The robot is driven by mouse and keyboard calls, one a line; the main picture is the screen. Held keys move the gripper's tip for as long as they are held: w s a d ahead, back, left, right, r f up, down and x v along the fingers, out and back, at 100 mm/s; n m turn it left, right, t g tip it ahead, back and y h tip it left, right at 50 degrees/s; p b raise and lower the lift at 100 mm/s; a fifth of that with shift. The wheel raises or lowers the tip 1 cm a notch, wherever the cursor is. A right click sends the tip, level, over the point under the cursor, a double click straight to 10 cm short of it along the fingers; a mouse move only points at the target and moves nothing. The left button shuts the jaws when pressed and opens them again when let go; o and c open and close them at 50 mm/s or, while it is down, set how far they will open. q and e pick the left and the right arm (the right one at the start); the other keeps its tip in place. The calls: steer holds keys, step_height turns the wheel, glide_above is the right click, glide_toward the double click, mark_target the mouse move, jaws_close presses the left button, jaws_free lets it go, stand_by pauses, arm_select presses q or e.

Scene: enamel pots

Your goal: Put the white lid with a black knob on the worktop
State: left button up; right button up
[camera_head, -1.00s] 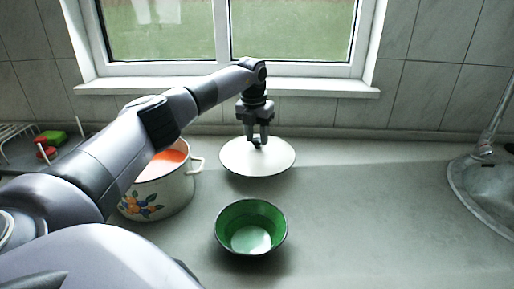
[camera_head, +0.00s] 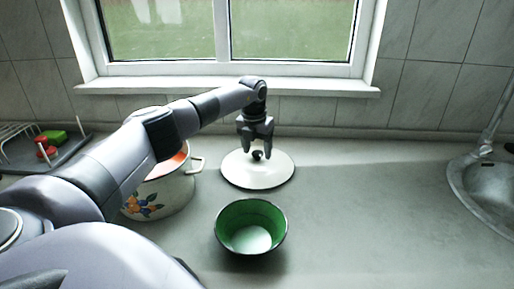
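The white lid (camera_head: 240,172) lies on the grey worktop (camera_head: 365,215), behind the green bowl and right of the pot. Its black knob (camera_head: 257,155) points up. My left gripper (camera_head: 256,154) is above the lid with its two fingers apart, one on each side of the knob. A gap shows between the fingers and the knob. My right gripper is not in view.
A white enamel pot (camera_head: 166,193) with a fruit pattern stands uncovered at the left, partly behind my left arm. A green bowl (camera_head: 251,227) stands in front of the lid. A dish rack (camera_head: 18,134) is far left, a metal sink (camera_head: 487,190) far right. The worktop between lid and sink is clear.

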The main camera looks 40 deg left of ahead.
mark_target(255, 164)
arm_select(q)
step_height(255, 164, up, 12)
steer(key=s, duration=0.1)
steer(key=shift+s+d, duration=0.3)
steer(key=shift+s, duration=0.05)
stand_by(0.7)
